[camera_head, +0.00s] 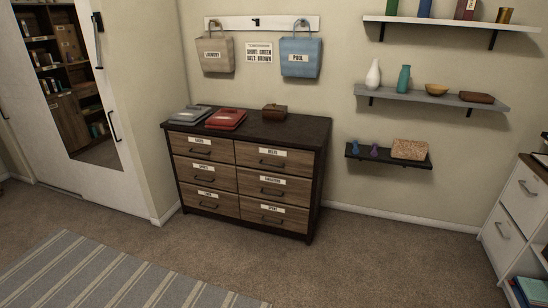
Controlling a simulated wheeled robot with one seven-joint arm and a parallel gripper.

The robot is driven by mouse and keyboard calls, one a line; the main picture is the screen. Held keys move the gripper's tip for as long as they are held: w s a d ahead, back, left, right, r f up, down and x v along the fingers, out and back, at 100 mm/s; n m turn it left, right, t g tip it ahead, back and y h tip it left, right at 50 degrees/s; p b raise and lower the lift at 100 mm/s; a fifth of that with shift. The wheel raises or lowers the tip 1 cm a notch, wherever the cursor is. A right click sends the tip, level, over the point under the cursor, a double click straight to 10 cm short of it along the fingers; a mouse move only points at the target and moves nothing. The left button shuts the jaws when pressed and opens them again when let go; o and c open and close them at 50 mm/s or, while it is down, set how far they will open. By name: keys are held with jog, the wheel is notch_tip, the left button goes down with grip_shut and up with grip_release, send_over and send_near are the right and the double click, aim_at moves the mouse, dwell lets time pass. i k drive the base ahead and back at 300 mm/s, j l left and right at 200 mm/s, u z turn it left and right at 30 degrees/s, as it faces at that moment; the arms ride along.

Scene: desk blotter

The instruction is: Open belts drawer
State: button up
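A dresser (305,215) with a dark top and brown wood drawer fronts stands against the wall, in the middle of the view. It has two columns of three drawers, each with a white label and a dark handle. The top right drawer (296,162) carries a small label that seems to read "BELTS". It is shut, and its handle shows below the label. The other labels are too small to read surely. All the drawers look shut. My gripper is not in view.
On the dresser are a grey folded item (187,114), a red one (226,118) and a brown box (274,112). Carpet in front is clear, with a striped rug (100,275) at lower left. Wall shelves (430,96) and a white cabinet (520,205) are to the right.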

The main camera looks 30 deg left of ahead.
aim_at(295, 161)
jog(key=i+j+z, duration=0.1)
jog(key=i+j, duration=1)
jog(key=i, duration=0.25)
jog(key=i+j, duration=1.25)
jog(key=i+l+z, duration=0.05)
